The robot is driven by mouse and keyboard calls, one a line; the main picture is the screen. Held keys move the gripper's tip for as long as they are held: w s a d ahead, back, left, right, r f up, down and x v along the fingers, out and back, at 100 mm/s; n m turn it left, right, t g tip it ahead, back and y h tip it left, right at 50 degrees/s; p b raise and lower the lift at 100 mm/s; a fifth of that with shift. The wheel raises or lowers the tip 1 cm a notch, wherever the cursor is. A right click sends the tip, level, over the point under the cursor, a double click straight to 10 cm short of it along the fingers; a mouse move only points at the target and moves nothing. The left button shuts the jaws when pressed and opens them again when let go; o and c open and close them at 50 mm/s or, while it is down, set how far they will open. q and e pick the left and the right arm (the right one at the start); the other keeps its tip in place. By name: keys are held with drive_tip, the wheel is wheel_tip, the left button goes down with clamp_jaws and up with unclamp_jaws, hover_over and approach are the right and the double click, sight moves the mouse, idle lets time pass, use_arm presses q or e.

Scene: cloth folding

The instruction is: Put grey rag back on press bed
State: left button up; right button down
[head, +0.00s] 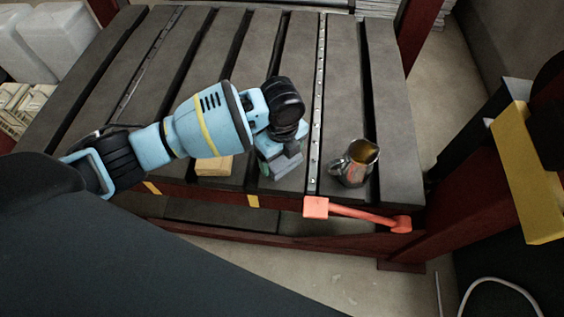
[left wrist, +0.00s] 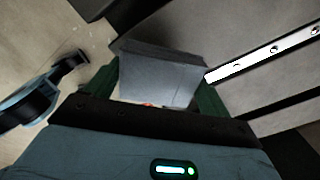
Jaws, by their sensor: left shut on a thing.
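The press bed (head: 200,60) is a row of dark grey slabs with gaps between them. My left gripper (head: 282,163) is low over the bed's near part, between a yellow block and a metal jug. In the left wrist view its two green fingers (left wrist: 160,88) are shut on the grey rag (left wrist: 162,72), which spans the space between them. The rag looks folded and flat-sided. In the head view the gripper mostly hides the rag. I cannot tell whether the rag touches the bed. My right gripper is not identifiable in either view.
The metal jug (head: 354,163) stands on the bed right of my left gripper. The yellow block (head: 214,165) lies to its left. A red-orange bar (head: 358,213) runs along the front edge. Dark red posts flank the right side. The bed's far slabs are clear.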

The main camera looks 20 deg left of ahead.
sight(281, 163)
use_arm(q)
drive_tip(key=shift+a, duration=0.1)
drive_tip(key=shift+f, duration=0.2)
drive_tip(key=shift+f+b, duration=0.85)
drive_tip(key=shift+f, duration=0.75)
drive_tip(key=shift+r, duration=0.1)
drive_tip(key=shift+f, duration=0.2)
drive_tip(key=o, duration=0.7)
drive_tip(key=shift+o, duration=0.9)
drive_tip(key=shift+r, duration=0.1)
